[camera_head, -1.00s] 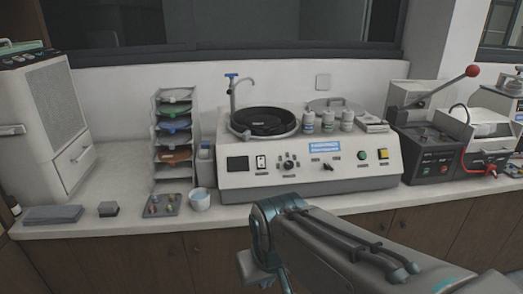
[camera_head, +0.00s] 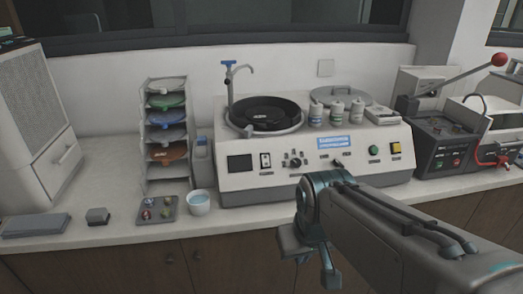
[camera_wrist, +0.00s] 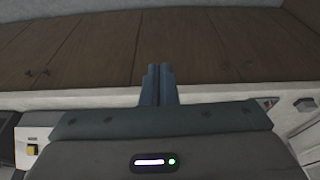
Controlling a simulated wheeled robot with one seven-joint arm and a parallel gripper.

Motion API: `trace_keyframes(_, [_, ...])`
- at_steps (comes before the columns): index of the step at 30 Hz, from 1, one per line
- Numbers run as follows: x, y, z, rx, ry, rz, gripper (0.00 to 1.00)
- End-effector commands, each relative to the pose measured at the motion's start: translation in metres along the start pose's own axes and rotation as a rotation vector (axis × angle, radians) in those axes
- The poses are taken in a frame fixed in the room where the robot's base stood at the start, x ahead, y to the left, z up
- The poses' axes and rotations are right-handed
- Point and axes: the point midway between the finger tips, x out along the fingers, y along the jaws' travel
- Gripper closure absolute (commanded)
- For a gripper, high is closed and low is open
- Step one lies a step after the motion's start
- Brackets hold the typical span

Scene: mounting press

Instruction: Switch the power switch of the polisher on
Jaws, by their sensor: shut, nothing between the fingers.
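The polisher (camera_head: 310,170) is a light grey-white machine with a black round platen at the back of the counter in the head view. On its sloped front panel, a small white-framed rocker switch (camera_head: 265,160) sits between a dark screen and a knob; it looks like the power switch, and its position is too small to tell. My arm reaches in from the lower right, its end in front of and below the panel, apart from the switch. My gripper (camera_wrist: 158,72) shows in the wrist view with its two blue-grey fingers shut together and empty, over the counter edge and brown cabinet fronts.
A green button (camera_head: 374,150) and a yellow switch (camera_head: 396,148) are farther right on the panel. Left of the polisher stand a disc rack (camera_head: 167,135), a cup (camera_head: 198,203) and a small tray (camera_head: 157,209). The mounting press (camera_head: 445,140) with its red-knobbed lever is at right.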

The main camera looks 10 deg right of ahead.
Motion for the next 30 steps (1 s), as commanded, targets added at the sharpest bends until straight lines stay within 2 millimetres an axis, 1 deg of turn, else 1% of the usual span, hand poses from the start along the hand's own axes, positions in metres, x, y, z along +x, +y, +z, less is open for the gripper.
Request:
trace_keyframes(1, [-0.006, 0.001, -0.013, -0.039, -0.003, -0.001, 1.0])
trace_keyframes(2, [-0.009, 0.002, -0.022, -0.074, -0.004, -0.002, 1.0])
trace_keyframes(5, [-0.02, 0.003, -0.06, -0.23, -0.008, -0.013, 1.0])
trace_keyframes(6, [-0.024, 0.004, -0.077, -0.302, -0.008, -0.021, 1.0])
trace_keyframes(8, [-0.028, 0.004, -0.104, -0.417, -0.006, -0.038, 1.0])
trace_keyframes(9, [-0.03, 0.006, -0.122, -0.495, -0.003, -0.05, 1.0])
trace_keyframes(13, [-0.034, 0.011, -0.179, -0.744, 0.025, -0.098, 1.0])
trace_keyframes(15, [-0.034, 0.016, -0.208, -0.875, 0.05, -0.126, 1.0])
trace_keyframes(17, [-0.033, 0.022, -0.232, -0.983, 0.078, -0.149, 1.0])
trace_keyframes(18, [-0.032, 0.025, -0.247, -1.052, 0.1, -0.163, 1.0])
trace_keyframes(21, [-0.03, 0.035, -0.277, -1.199, 0.156, -0.191, 1.0])
trace_keyframes(24, [-0.028, 0.044, -0.299, -1.31, 0.208, -0.205, 1.0])
trace_keyframes(27, [-0.027, 0.051, -0.313, -1.381, 0.245, -0.213, 1.0])
trace_keyframes(30, [-0.026, 0.053, -0.319, -1.418, 0.265, -0.215, 1.0])
